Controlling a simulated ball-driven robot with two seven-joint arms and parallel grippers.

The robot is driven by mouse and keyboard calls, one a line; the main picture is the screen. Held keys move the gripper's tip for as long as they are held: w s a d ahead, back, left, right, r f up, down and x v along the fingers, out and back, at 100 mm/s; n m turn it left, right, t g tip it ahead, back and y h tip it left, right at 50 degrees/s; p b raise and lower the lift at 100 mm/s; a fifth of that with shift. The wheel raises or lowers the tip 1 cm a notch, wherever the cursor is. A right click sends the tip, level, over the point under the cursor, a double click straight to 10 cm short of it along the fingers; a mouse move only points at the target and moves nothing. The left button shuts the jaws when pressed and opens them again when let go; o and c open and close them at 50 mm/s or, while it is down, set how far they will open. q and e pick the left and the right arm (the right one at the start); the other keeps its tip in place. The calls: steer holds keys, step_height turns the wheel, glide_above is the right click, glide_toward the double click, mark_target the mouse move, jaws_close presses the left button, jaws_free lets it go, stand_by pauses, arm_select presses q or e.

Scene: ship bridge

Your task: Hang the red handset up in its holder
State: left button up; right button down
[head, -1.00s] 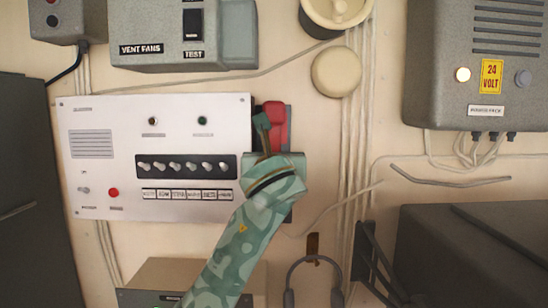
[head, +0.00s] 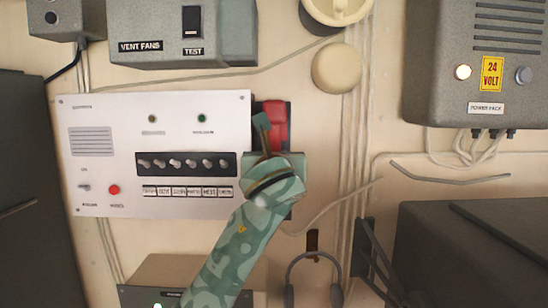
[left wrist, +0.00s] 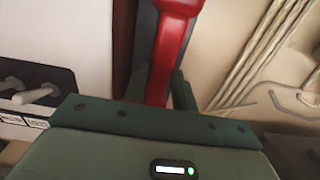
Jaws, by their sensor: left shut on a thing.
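The red handset (head: 275,125) is upright against the wall at the right edge of the white panel, in front of a dark holder (head: 289,140). In the left wrist view the handset (left wrist: 170,50) runs down between my fingers. My left gripper (head: 265,140) is shut on the handset, and its camouflage-patterned arm comes up from below. The arm and gripper hide the handset's lower part and most of the holder, so I cannot tell whether the handset is fully seated. My right gripper is in neither view.
The white panel (head: 100,180) with toggle switches (head: 185,163) is just left of the handset. Cables (head: 355,150) and a round cream cover (head: 337,68) are to the right. A headset (head: 313,262) hangs below right. The vent fans box (head: 150,25) is above.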

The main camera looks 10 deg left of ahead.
arm_select(q)
steer(key=shift+p, duration=0.4)
steer(key=shift+f+p, duration=0.9)
steer(key=shift+f, duration=1)
stand_by(3.8)
steer(key=shift+p, duration=0.55)
stand_by(0.5)
steer(key=o, duration=1)
steer(key=shift+s+f, duration=0.1)
steer(key=shift+s, duration=0.05)
